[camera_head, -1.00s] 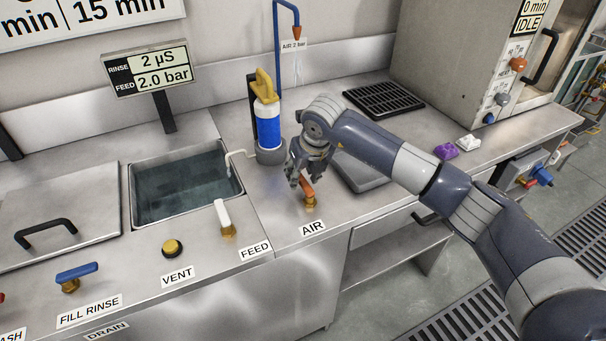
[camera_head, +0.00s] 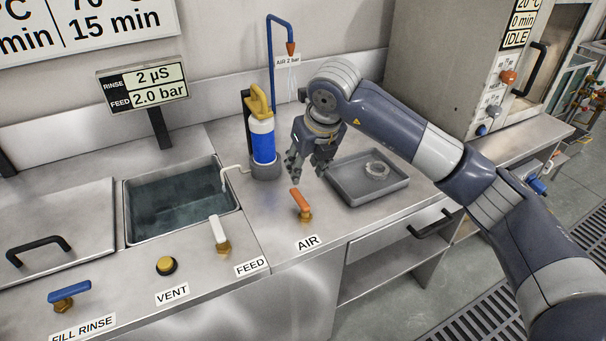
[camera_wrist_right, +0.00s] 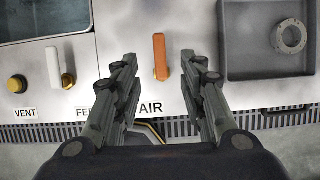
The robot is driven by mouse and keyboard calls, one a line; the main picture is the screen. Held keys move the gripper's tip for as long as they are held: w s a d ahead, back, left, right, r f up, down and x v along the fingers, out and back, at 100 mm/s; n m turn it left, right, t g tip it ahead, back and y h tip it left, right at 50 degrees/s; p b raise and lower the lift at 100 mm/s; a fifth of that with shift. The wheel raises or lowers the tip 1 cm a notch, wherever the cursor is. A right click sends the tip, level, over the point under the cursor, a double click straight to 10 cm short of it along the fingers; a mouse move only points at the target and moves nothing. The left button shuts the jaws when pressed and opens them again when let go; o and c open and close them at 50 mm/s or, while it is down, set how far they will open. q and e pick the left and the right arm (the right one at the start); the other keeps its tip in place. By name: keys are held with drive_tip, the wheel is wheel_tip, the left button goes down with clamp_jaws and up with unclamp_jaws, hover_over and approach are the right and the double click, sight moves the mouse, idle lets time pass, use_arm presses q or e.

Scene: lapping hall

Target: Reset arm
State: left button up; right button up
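My right gripper (camera_head: 311,166) hangs above the counter, just behind and above the orange AIR handle (camera_head: 301,203). In the right wrist view the two fingers (camera_wrist_right: 160,82) are spread apart with nothing between them, and the orange handle (camera_wrist_right: 160,57) shows beyond them, clear of both. The handle stands on a brass valve. My left gripper does not show in either view.
A grey tray (camera_head: 350,192) holding a metal ring (camera_head: 377,169) lies right of the gripper. A blue-and-white cartridge (camera_head: 263,142) with a yellow handle stands close on the left. The sink (camera_head: 131,225), white FEED handle (camera_head: 219,234) and VENT button (camera_head: 166,265) lie further left.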

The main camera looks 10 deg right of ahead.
drive_tip(key=shift+s+r, duration=0.1)
drive_tip(key=shift+r, duration=0.1)
idle(0.3)
